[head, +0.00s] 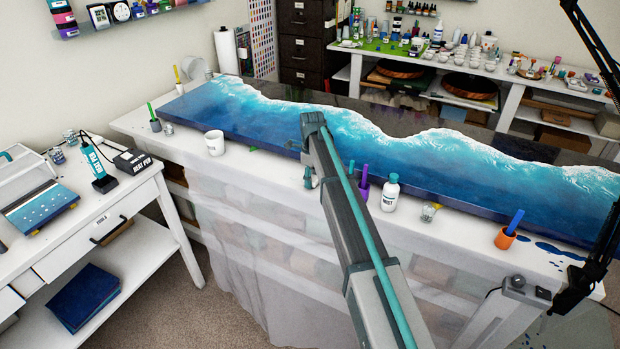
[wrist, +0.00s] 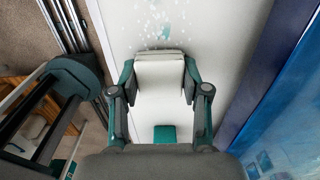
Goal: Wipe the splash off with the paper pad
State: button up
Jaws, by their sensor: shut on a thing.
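My gripper (wrist: 159,76) is shut on a white, block-like paper pad (wrist: 160,73), which sits between its two fingers in the wrist view. It is over the white table's front strip, beside the blue resin slab. I cannot tell whether the pad touches the table. In the head view my gripper (head: 309,181) shows small beside my arm, and the pad cannot be made out. Dark blue splash blotches (head: 546,247) lie on the table at the right, past an orange cup. A small teal patch (wrist: 166,31) among pale specks shows beyond the pad in the wrist view.
The resin slab (head: 250,115) runs along the table (head: 130,122). On its front strip stand a white mug (head: 215,143), a purple cup (head: 362,191), a white bottle (head: 390,194), a small glass (head: 430,212) and the orange cup (head: 505,238). A black lamp arm stands at the right.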

jog(key=r, duration=0.3)
jog(key=shift+w+a+p, duration=0.1)
jog(key=shift+a+p, duration=0.15)
jog(key=shift+p, duration=0.1)
jog(key=shift+r+p, duration=1.1)
jog(key=shift+r, duration=1.25)
jog(key=shift+f+b, duration=0.2)
jog(key=shift+b, duration=0.25)
